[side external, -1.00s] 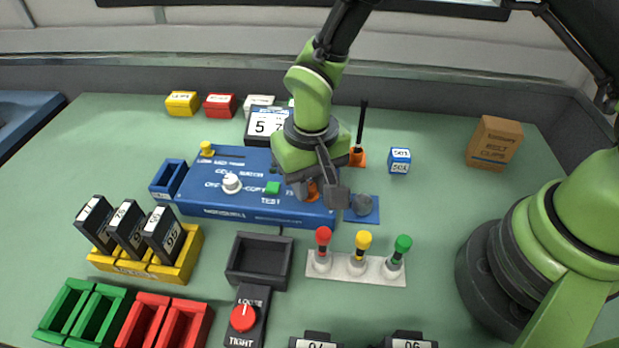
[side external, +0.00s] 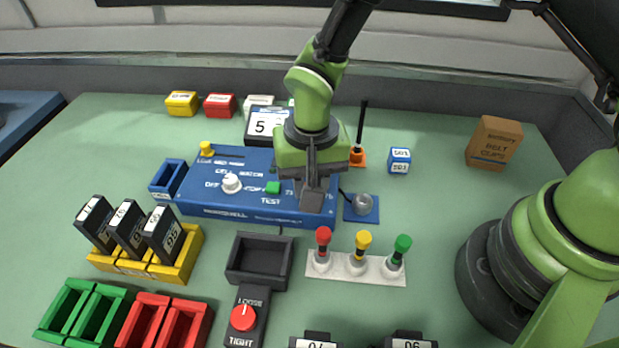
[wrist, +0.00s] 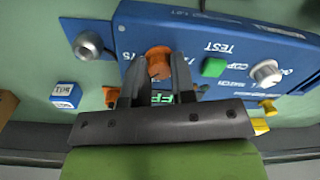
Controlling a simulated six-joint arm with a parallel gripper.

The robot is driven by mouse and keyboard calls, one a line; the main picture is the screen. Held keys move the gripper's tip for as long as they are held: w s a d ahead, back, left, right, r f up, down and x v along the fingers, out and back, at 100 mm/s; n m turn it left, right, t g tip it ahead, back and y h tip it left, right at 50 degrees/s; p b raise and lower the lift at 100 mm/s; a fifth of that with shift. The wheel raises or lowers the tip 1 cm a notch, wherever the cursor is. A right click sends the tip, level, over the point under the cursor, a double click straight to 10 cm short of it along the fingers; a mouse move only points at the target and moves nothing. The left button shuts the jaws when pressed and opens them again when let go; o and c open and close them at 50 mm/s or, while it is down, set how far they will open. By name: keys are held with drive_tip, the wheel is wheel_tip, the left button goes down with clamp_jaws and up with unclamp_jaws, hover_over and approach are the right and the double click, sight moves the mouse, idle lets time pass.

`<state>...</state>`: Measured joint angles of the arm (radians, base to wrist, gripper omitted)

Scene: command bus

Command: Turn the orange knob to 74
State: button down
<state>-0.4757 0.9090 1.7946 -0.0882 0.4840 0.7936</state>
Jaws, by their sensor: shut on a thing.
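The orange knob (wrist: 159,62) is on the blue panel, held between the two fingers of my gripper (wrist: 157,72) in the wrist view. In the side view my gripper (side external: 313,200) stands over the right end of the blue panel (side external: 210,203) and hides the knob. The dial marks around the knob are mostly covered, so I cannot read its setting. A display (side external: 267,124) stands behind the panel, partly hidden by my arm; a 5 shows on it and the rest is covered.
A white knob (side external: 231,183) and a green button (side external: 272,187) are on the panel left of my gripper. A grey ball-topped piece on a blue base (side external: 361,207) is close on the right. Red, yellow and green plungers (side external: 322,252) stand in front.

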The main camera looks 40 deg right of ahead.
drive_tip(key=c, duration=0.9)
unclamp_jaws()
drive_tip(key=shift+c, duration=0.2)
wheel_tip(320, 180, up, 10)
drive_tip(key=shift+s+d+r, duration=0.1)
drive_tip(key=shift+d, duration=0.05)
wheel_tip(320, 180, up, 6)
drive_tip(key=t+y, duration=0.1)
hover_over(331, 189)
drive_tip(key=s+d+r+t, duration=0.3)
drive_tip(key=s+d+r, duration=0.4)
drive_tip(key=r, duration=0.1)
drive_tip(key=s+d+r+n+t, duration=0.1)
drive_tip(key=s+d+r+t, duration=0.1)
drive_tip(key=s, duration=0.4)
drive_tip(key=shift+s+t+y, duration=0.35)
drive_tip(key=shift+t+y, duration=0.05)
drive_tip(key=shift+t, duration=0.1)
